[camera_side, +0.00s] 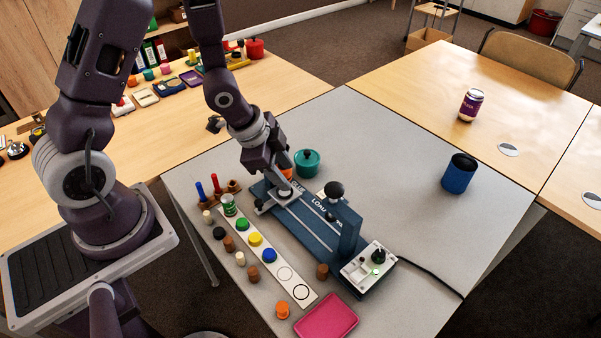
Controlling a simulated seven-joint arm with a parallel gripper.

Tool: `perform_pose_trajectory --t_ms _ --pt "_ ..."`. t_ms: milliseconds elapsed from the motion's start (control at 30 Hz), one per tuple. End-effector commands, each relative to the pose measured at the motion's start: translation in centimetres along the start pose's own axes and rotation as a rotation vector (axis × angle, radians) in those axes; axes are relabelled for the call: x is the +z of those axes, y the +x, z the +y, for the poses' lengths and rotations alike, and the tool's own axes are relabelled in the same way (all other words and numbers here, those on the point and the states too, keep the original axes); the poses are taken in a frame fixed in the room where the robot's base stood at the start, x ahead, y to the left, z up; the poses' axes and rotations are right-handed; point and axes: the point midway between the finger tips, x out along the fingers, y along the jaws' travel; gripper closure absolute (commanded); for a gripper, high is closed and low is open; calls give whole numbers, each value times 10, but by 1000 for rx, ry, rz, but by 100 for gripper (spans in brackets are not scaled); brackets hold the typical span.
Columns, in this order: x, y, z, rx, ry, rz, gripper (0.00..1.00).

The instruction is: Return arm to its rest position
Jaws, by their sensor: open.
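My gripper (274,203) is low over the left end of a blue slotted fixture (315,217) on the grey table.
A white strip (284,261) holds green, yellow and blue discs, with pegs along it. A teal pot (307,162) stands close behind my gripper. The table's right side is mostly clear.

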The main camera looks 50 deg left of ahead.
Motion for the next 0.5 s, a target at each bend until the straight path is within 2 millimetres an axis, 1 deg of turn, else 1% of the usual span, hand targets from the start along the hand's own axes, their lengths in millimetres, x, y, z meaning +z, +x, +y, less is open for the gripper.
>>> perform_pose_trajectory --t_ms 33,67,100,167,200,267,300,367,400,500 --pt "-5 -28 -15 -61 -49 -26 59" --pt "-6 -44 -21 -90 -87 -43 59" --pt "-9 -68 -27 -129 -142 -59 59" --pt "-12 -108 -31 -182 -241 -68 59" --pt "-13 -134 -28 -208 -311 -67 59" --pt "-13 -172 -18 -233 -418 -56 59" --pt "-11 -195 -7 -239 -486 -43 59" --pt "-7 -225 13 -234 -579 -19 59" --pt "-4 -241 28 -222 -633 -3 59" --pt "4 -269 60 -184 -730 30 59"
